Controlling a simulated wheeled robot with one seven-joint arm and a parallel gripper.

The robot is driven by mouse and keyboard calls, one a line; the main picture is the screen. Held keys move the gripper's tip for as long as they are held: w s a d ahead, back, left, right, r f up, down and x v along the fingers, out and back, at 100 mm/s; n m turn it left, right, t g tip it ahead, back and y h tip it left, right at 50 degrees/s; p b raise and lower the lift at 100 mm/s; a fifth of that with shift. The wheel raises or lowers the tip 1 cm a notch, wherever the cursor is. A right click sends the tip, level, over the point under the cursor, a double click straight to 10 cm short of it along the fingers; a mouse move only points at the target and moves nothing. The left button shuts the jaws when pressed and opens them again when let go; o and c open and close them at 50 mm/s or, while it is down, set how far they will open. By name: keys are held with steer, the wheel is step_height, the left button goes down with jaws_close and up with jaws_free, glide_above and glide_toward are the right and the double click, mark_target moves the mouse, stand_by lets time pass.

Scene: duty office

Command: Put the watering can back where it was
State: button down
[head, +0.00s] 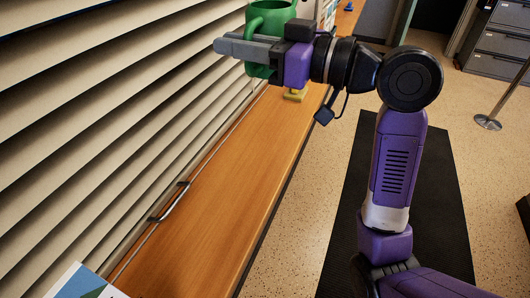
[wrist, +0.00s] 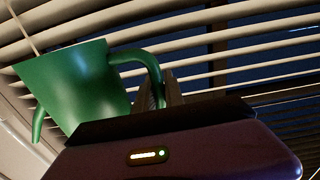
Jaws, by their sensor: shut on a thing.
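The green watering can (head: 271,14) is at the top of the head view, above the wooden sill and close to the blinds. My gripper (head: 236,48) is shut on its handle and holds the can up off the sill. In the wrist view the can (wrist: 72,82) shows its wide body, a spout at lower left and the curved handle running to my gripper's fingers (wrist: 160,92). The can's lower part is partly hidden by my gripper in the head view.
The long wooden sill (head: 215,200) is mostly bare. A small yellow object (head: 294,95) stands on it below my gripper, partly hidden. Slatted blinds (head: 90,110) run along the left, with a metal handle (head: 172,203) at the sill's back edge. A printed sheet (head: 82,283) lies at the near end.

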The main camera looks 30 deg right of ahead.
steer(key=shift+y, duration=0.3)
steer(key=f, duration=0.6)
steer(key=a+f, duration=0.1)
steer(key=f, duration=1.2)
steer(key=shift+s+a+f+b, duration=0.15)
steer(key=shift+a+f+b, duration=0.05)
steer(key=shift+f+b, duration=0.2)
steer(key=shift+f, duration=0.15)
steer(key=c, duration=1.4)
jaws_free()
steer(key=shift+c, duration=0.2)
steer(key=shift+r, duration=0.2)
steer(key=b+v, duration=0.2)
steer(key=v, duration=1)
